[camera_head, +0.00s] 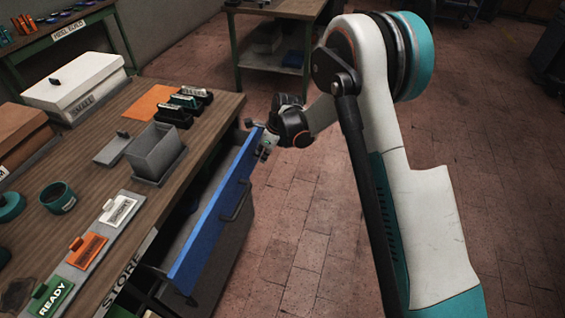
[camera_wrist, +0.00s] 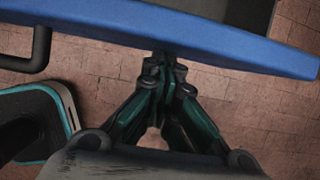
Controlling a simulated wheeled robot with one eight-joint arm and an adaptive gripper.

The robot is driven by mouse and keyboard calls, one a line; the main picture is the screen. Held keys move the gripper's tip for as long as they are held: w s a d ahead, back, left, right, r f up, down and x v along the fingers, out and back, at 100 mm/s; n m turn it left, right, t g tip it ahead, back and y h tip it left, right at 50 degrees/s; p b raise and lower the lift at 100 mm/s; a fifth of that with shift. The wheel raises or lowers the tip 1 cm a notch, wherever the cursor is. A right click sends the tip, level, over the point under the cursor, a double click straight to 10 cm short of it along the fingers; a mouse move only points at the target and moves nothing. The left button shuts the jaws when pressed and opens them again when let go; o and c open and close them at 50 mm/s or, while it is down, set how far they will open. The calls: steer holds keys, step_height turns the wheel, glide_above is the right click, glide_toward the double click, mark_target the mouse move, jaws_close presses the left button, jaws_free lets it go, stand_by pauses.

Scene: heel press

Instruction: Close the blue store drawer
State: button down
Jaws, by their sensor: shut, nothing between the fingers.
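The blue store drawer (camera_head: 212,222) stands pulled out from under the wooden bench, below the STORE label (camera_head: 130,272). Its inside shows as a grey tray behind the blue front. A dark bar handle (camera_head: 238,200) sits on the front face. My gripper (camera_head: 264,150) is at the far end of the drawer front, on its outer side. In the wrist view my gripper (camera_wrist: 165,62) is shut and empty, its fingertips at the lower edge of the blue front (camera_wrist: 215,40). I cannot tell whether they touch it. The handle (camera_wrist: 38,50) is to the left there.
The wooden bench top (camera_head: 95,165) holds a grey box (camera_head: 154,152), a white lidded box (camera_head: 75,85), dark blocks and tagged plates, including a green READY plate (camera_head: 48,300). Another table (camera_head: 285,8) stands behind. The brick floor right of the drawer is clear apart from my arm.

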mark_target(251, 141)
steer(key=w+a, duration=0.1)
steer(key=a, duration=0.2)
steer(key=w+a, duration=0.1)
steer(key=a, duration=0.2)
steer(key=w+a, duration=0.1)
steer(key=a, duration=0.2)
steer(key=shift+w+a+r, duration=0.1)
steer(key=shift+w, duration=0.1)
steer(key=shift+d, duration=0.3)
steer(key=d, duration=0.1)
steer(key=s+d, duration=0.1)
steer(key=d+r, duration=0.1)
steer(key=shift+s+d, duration=0.3)
steer(key=shift+d, duration=0.1)
steer(key=p+v, duration=0.3)
steer(key=v, duration=0.6)
